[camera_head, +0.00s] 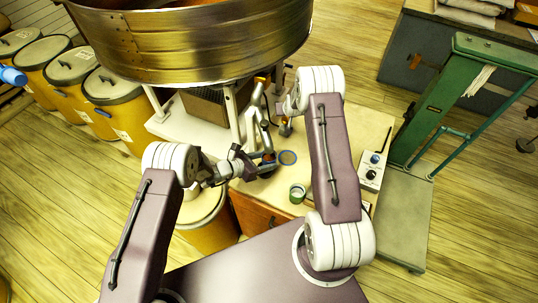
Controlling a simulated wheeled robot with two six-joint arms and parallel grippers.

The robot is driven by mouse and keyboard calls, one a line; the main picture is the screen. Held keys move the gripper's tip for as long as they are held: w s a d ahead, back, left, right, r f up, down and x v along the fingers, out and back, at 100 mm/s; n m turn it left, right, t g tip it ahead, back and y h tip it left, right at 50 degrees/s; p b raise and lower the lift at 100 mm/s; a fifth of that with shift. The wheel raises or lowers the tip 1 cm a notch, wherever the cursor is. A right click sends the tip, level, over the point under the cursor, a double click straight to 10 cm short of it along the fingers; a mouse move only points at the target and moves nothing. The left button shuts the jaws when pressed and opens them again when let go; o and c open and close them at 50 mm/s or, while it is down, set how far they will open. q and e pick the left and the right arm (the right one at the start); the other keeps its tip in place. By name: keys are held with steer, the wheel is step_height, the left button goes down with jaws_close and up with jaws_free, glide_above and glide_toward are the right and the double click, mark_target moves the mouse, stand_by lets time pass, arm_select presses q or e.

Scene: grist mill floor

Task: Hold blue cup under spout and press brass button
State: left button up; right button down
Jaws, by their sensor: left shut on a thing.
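My left gripper (254,160) reaches in over the worktable (342,146) and is shut on a small dark blue cup (268,166), mostly hidden by the gripper. The cup is just left of a flat blue-rimmed disc (288,158) on the tabletop. A pale metal pipe (265,108), seemingly the spout, comes down behind and above the cup. My right arm bends over the table, and its gripper (285,128) is close to the pipe; its fingers are too small to tell open from shut. I cannot make out the brass button.
A green cup (298,193) stands near the table's front edge. A white control box (372,170) with knobs is at the right. A large metal-banded tub (190,45) overhangs the back. A green scale (435,100) stands at right, lidded drums (112,95) at left.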

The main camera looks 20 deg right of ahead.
mark_target(286, 120)
steer(key=shift+f, duration=1.5)
steer(key=shift+r, duration=1.6)
steer(key=shift+f, duration=0.1)
